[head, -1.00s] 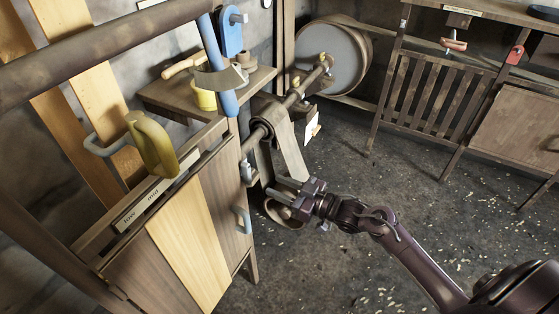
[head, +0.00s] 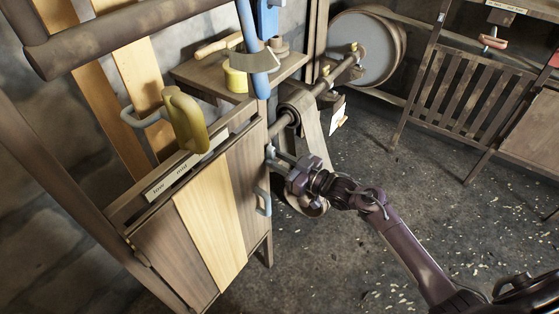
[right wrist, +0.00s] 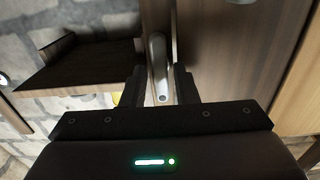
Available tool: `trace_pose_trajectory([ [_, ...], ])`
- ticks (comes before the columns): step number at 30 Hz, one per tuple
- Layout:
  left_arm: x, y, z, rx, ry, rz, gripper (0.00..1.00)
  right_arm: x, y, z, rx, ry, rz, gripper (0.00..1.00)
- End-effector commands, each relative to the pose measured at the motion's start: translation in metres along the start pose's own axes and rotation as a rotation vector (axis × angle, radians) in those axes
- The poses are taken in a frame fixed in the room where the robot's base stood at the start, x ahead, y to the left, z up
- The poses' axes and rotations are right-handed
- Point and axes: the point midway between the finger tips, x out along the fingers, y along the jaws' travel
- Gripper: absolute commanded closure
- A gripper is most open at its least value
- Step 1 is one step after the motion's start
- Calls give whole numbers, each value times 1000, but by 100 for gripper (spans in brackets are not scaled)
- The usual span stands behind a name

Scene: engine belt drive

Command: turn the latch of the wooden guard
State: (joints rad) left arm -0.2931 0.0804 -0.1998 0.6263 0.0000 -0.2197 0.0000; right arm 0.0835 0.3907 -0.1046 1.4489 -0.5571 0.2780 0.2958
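The wooden guard (head: 247,168) is the brown panelled front at the left centre of the head view, with a blue-grey pull handle (head: 263,202). The latch (head: 271,153) is a small grey metal piece at its right edge, partly hidden by my right gripper. In the right wrist view the latch (right wrist: 160,70) looks like a grey upright bar. My right gripper (head: 283,163) is at the latch; in the wrist view its two dark fingers (right wrist: 160,88) stand either side of the bar, with small gaps. My left gripper is not in view.
A belt (head: 312,135) and shaft (head: 337,72) run right of the guard. A wooden shelf (head: 215,84) holds a yellow pot (head: 236,80) behind it. A yellow-green lever (head: 185,120) stands above the guard. The floor (head: 420,200) at right is mostly clear.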

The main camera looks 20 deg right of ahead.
Motion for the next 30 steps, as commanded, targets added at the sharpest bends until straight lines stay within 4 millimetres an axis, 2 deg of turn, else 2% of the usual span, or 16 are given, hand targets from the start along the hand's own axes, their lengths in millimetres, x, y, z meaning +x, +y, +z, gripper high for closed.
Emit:
trace_pose_trajectory([
  [1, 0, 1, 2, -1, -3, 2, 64, 0, 0, 0, 0, 0, 0, 80],
  [6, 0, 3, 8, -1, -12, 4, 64, 0, 0, 0, 0, 0, 0, 100],
  [14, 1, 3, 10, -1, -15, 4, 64, 0, 0, 0, -15, 0, 0, 100],
  [23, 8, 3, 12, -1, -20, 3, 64, 0, 0, 1, -156, 0, -1, 100],
  [26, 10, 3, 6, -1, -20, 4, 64, -1, 0, 2, -239, 0, -1, 100],
  [30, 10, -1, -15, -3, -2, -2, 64, -1, 0, 2, -369, 0, -2, 100],
])
